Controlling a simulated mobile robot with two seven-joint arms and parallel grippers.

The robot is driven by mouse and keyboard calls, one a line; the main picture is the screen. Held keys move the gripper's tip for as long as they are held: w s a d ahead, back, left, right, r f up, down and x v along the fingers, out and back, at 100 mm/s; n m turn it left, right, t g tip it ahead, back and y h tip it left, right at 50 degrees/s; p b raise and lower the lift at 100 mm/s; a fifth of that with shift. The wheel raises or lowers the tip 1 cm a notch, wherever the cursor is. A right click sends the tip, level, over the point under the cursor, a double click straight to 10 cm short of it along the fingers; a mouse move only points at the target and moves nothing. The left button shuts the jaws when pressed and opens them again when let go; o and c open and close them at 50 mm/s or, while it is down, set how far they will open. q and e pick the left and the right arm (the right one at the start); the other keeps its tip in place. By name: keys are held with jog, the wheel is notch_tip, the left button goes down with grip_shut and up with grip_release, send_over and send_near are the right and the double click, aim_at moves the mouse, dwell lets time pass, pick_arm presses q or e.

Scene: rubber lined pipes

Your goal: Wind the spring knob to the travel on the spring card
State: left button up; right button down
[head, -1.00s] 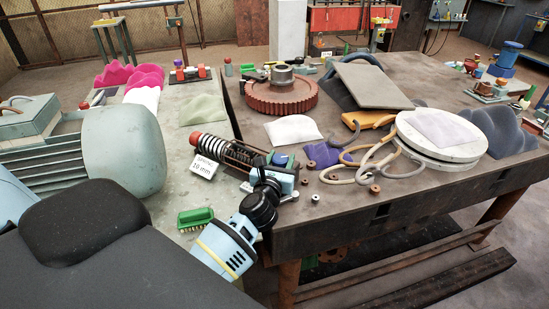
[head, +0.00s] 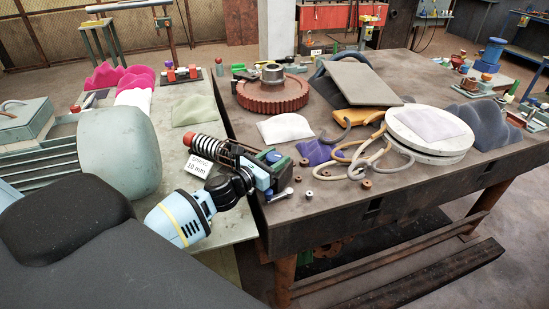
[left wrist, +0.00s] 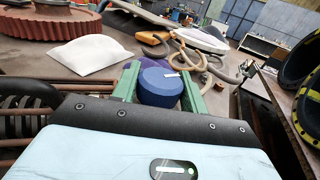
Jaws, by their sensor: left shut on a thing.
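The spring card (head: 199,166) reads "SPRING 10 mm". It stands beside the spring unit, whose dark coil (head: 212,146) with a red end (head: 188,139) lies at the bench edge. The spring knob (left wrist: 160,88) is round and blue with a white mark on its top; it shows in the left wrist view. My left gripper (left wrist: 160,80) has its green fingers on both sides of the knob and is shut on it. In the head view my left gripper (head: 272,160) is at the unit's right end, partly hiding it. My right gripper is in neither view.
A red gear wheel (head: 262,99) and a white pouch (head: 288,128) lie behind the spring. Tan hose loops (head: 352,160), small brown rings (head: 366,184) and stacked white discs (head: 440,150) lie to the right. A large grey-green motor (head: 122,160) stands at left.

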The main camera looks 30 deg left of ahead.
aim_at(268, 163)
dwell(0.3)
pick_arm(q)
jog(key=o, duration=1)
jog(key=shift+s, duration=0.1)
jog(key=v, duration=0.6)
jog(key=shift+f, duration=0.15)
jog(key=shift+v, duration=0.8)
jog(key=shift+c, duration=0.2)
